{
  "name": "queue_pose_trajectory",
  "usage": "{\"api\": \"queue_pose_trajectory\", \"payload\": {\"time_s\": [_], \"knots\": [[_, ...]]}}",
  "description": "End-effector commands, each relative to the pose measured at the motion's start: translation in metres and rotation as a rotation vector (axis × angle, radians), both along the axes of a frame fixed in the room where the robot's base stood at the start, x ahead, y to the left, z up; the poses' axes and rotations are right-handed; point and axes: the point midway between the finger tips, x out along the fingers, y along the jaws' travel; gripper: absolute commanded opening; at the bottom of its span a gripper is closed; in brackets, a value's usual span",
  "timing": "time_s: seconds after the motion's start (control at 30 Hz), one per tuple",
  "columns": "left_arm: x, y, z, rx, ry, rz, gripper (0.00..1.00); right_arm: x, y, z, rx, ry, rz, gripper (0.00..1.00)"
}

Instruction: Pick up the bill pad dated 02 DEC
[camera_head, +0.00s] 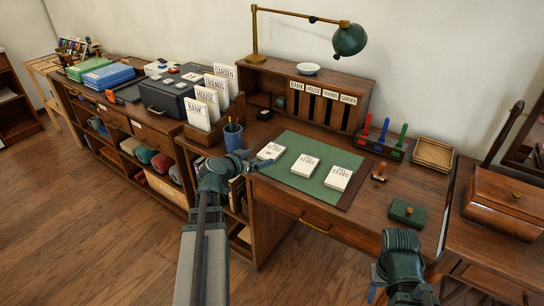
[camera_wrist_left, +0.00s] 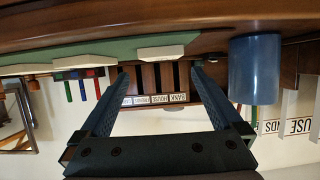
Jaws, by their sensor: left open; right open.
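Three cream bill pads lie in a row on the green desk mat (camera_head: 318,190). The leftmost pad (camera_head: 271,151) appears to read 02 DEC; the middle pad (camera_head: 305,166) and right pad (camera_head: 338,178) carry other dates. My left gripper (camera_head: 254,162) is open and empty, just left of the leftmost pad. In the left wrist view, which is upside down, that pad (camera_wrist_left: 160,53) shows beyond and between the fingers (camera_wrist_left: 160,70), apart from them. My right gripper (camera_head: 374,284) is low in front of the desk, open, with its fingers mostly hidden behind its wrist.
A blue pencil cup (camera_head: 233,137) stands close beside my left gripper; it is also in the left wrist view (camera_wrist_left: 255,70). Labelled pigeonholes (camera_head: 310,108) stand behind the mat. A stamp (camera_head: 379,174) and a green box (camera_head: 408,212) are to the right. The mat's front is clear.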

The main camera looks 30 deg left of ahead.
Motion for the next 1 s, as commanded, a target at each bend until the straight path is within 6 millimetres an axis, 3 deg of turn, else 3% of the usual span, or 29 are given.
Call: {"api": "queue_pose_trajectory", "payload": {"time_s": [0.13,0.57,0.9,1.0], "knots": [[0.024,0.000,-0.012,0.000,0.001,-0.002,1.00,0.000,0.000,-0.012,0.000,0.000,0.000,0.50],[0.038,-0.002,-0.015,-0.001,0.001,-0.001,1.00,0.000,0.000,-0.015,0.000,0.000,0.000,0.50],[0.081,0.000,-0.028,0.000,0.001,-0.001,1.00,0.000,0.000,-0.028,0.000,0.000,0.000,0.50],[0.086,-0.001,-0.029,-0.001,0.001,-0.001,1.00,0.000,0.000,-0.028,0.000,0.000,0.000,0.50]]}}
